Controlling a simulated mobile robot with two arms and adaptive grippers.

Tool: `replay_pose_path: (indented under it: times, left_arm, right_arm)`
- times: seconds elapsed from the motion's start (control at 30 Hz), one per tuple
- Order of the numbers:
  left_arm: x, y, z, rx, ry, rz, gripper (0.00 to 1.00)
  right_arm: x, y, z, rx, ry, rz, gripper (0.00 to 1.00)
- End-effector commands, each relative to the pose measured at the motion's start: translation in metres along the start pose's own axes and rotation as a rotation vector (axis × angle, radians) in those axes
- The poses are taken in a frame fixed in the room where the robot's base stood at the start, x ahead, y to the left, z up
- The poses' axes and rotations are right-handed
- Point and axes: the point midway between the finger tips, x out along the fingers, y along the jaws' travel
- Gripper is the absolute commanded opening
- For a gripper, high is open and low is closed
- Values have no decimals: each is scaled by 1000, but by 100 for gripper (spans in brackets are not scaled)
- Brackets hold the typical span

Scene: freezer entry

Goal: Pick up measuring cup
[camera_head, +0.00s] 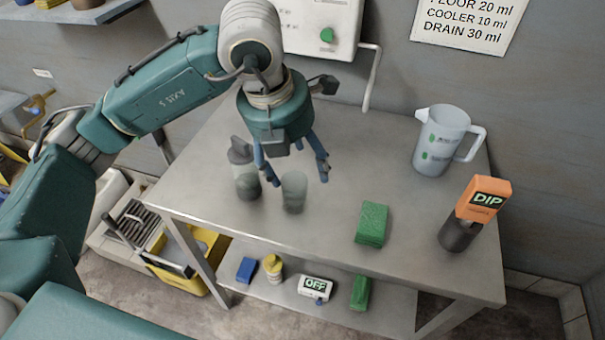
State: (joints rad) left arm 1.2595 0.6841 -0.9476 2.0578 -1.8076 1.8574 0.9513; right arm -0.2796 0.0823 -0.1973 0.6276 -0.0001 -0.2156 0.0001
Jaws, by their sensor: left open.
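A small translucent greenish-grey cup (294,194), which looks like the measuring cup, stands upright on the metal table (335,228). My left gripper (297,176) reaches in from above, its blue fingers open and pointing down. The fingertips are around the cup's upper part in the picture; I cannot tell whether they touch it. A grey spray-type bottle (247,182) stands just left of the cup, close to the left finger. A larger translucent jug (440,142) with a handle and green marks stands at the back right. My right gripper is not in view.
A green block (372,224) lies on the table right of the cup. A dark holder (459,235) with an orange DIP device (484,200) stands at the right. The lower shelf holds a yellow bottle (273,268) and an OFF device (315,288).

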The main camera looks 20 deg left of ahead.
Motion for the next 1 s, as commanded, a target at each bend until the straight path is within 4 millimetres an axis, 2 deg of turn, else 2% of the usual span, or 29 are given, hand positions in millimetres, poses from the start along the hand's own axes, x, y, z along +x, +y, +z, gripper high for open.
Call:
replay_pose_path:
  times: [0.03,0.17,0.4,0.5,0.63,0.83,1.0]
  left_arm:
    - [-2,10,1,-13,-2,36,68]
    - [10,21,1,-27,2,68,68]
    - [44,22,1,-24,1,65,68]
    - [50,23,2,-23,-1,65,68]
    - [62,27,1,-24,4,66,68]
    - [92,32,1,-23,2,63,68]
    - [102,33,1,-22,-1,63,68]
  right_arm:
    - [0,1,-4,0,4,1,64]
    - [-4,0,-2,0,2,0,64]
    - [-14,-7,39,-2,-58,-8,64]
    - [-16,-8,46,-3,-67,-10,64]
    - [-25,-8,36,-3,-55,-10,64]
    - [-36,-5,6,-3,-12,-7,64]
    - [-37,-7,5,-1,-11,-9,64]
